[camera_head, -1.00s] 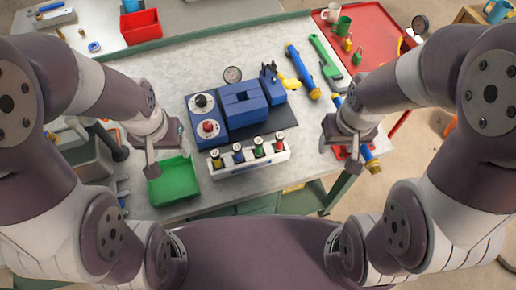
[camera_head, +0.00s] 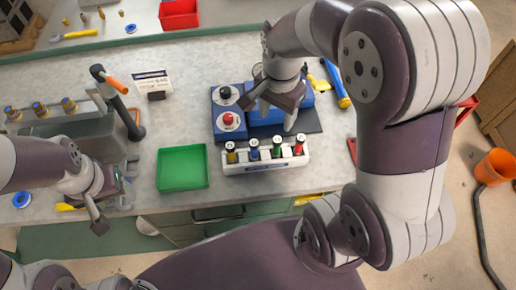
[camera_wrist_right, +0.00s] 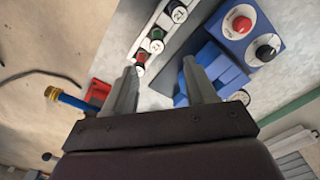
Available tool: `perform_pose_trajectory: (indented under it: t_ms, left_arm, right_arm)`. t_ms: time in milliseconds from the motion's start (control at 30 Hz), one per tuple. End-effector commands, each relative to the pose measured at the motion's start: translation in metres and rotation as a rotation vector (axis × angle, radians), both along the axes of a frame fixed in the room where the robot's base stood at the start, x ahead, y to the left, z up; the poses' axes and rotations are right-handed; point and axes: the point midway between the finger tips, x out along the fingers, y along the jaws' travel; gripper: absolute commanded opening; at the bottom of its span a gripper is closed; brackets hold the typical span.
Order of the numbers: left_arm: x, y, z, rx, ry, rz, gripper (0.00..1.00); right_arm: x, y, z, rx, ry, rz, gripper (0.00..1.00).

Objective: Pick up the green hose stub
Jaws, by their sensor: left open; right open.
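The green hose stub (camera_head: 277,149) stands upright in a white rack (camera_head: 262,167), between the blue stub (camera_head: 254,151) and the red stub (camera_head: 299,147). In the right wrist view the green stub (camera_wrist_right: 156,36) shows its dark cap, beyond the fingertips. My right gripper (camera_head: 271,114) is open and empty, above the blue block behind the rack. Its two fingers (camera_wrist_right: 160,68) show apart in the wrist view. My left gripper (camera_head: 104,208) is open and empty at the bench's front left, away from the rack.
A yellow stub (camera_head: 231,154) stands at the rack's left end. A green tray (camera_head: 182,168) lies left of the rack. The blue device with a red knob (camera_head: 229,120) stands behind it.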

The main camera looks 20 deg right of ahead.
Motion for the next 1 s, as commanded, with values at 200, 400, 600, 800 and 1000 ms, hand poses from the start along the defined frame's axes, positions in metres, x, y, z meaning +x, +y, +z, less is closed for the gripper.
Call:
perform_pose_trajectory:
  t_ms: [200, 400, 600, 800, 1000]
  left_arm:
    - [0.000, 0.000, 0.000, 0.000, 0.000, 0.000, 0.65]
    - [0.000, 0.000, 0.000, 0.000, 0.000, 0.000, 0.65]
    - [0.000, 0.000, 0.004, 0.000, 0.000, 0.000, 0.65]
    - [0.000, 0.000, 0.005, 0.000, 0.000, 0.000, 0.65]
    - [0.000, 0.000, 0.005, 0.000, 0.000, 0.000, 0.65]
  right_arm:
    - [-0.003, 0.000, -0.022, 0.001, 0.018, -0.072, 0.56]
    - [-0.003, 0.000, -0.065, 0.001, 0.016, -0.070, 0.56]
    - [-0.003, -0.003, -0.090, 0.002, 0.017, -0.070, 0.56]
    - [-0.001, -0.005, -0.124, 0.001, 0.013, -0.068, 0.56]
    - [-0.001, -0.005, -0.128, 0.001, 0.011, -0.068, 0.56]
